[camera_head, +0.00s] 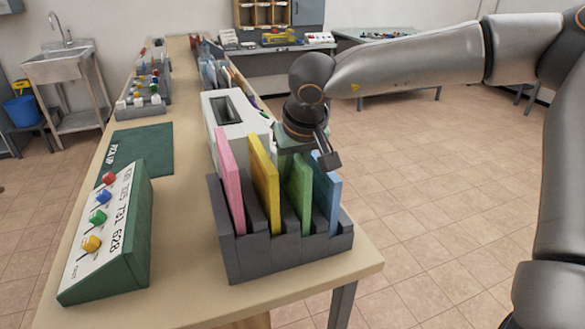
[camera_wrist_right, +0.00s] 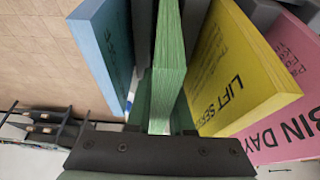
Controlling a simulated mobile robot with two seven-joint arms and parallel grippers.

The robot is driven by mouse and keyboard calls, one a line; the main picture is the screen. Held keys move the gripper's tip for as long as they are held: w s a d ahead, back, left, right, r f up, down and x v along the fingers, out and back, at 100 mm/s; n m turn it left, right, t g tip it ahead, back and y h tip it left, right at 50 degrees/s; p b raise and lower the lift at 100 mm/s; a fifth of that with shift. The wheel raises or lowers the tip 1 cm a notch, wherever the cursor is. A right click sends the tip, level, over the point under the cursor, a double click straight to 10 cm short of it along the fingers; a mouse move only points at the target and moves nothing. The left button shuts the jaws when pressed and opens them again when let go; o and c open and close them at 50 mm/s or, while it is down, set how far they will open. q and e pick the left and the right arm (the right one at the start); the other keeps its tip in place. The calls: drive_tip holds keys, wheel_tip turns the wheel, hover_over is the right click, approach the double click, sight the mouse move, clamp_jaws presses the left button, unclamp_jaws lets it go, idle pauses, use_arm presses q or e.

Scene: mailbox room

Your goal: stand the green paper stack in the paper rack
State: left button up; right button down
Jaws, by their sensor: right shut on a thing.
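The green paper stack (camera_head: 297,188) stands upright in a slot of the grey paper rack (camera_head: 290,256), between the yellow stack (camera_head: 264,176) and the blue stack (camera_head: 327,192). A pink stack (camera_head: 230,180) stands in the leftmost slot. My right gripper (camera_head: 309,146) is at the top of the green stack, shut on it. In the right wrist view the green stack (camera_wrist_right: 167,65) lies between the fingers, with blue (camera_wrist_right: 103,50) to its left and yellow (camera_wrist_right: 238,70) to its right. The rack walls hide the stack's bottom edge, so I cannot tell if it touches the slot floor. My left gripper is out of view.
A green-sided panel with coloured knobs (camera_head: 110,235) stands left of the rack. A dark green pick-up mat (camera_head: 138,152) lies behind it. A white box with a slot (camera_head: 226,110) stands just behind the rack. The table's front right corner is bare.

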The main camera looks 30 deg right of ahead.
drive_tip(key=shift+f, duration=0.55)
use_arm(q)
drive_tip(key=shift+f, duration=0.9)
use_arm(e)
drive_tip(key=c, duration=0.7)
unclamp_jaws()
wheel_tip(320, 180, up, 7)
drive_tip(key=p, duration=0.5)
drive_tip(key=shift+r+p, duration=0.15)
drive_tip(key=shift+p, duration=0.25)
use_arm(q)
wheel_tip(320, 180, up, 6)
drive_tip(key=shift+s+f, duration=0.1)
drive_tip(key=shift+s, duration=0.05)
